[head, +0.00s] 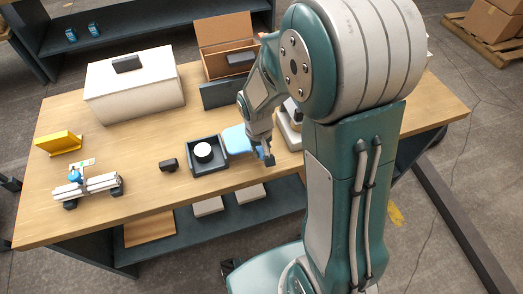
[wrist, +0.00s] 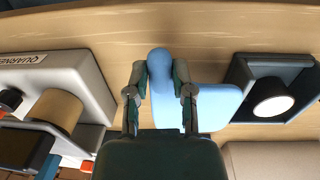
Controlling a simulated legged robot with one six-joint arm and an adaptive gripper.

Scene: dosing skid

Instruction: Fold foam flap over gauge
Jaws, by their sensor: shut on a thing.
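The blue foam flap (head: 236,139) lies opened out flat to the right of a dark square tray (head: 222,167). A round gauge with a white face (head: 203,149) sits uncovered in the tray. In the wrist view the flap (wrist: 215,105) has a rounded tab between my fingers, and the gauge (wrist: 272,98) in its dark tray (wrist: 240,75) is to the right. My gripper (head: 267,158) is at the flap's far edge from the tray; its fingers (wrist: 160,78) are shut on the tab. My arm hides part of the table beyond the flap.
A small black block (head: 168,165) and a pipe assembly (head: 90,188) stand left of the tray. A white box (head: 135,88), a yellow holder (head: 60,142) and an open cardboard box (head: 226,45) are farther off. In the wrist view a grey labelled unit (wrist: 75,75) stands left of my fingers.

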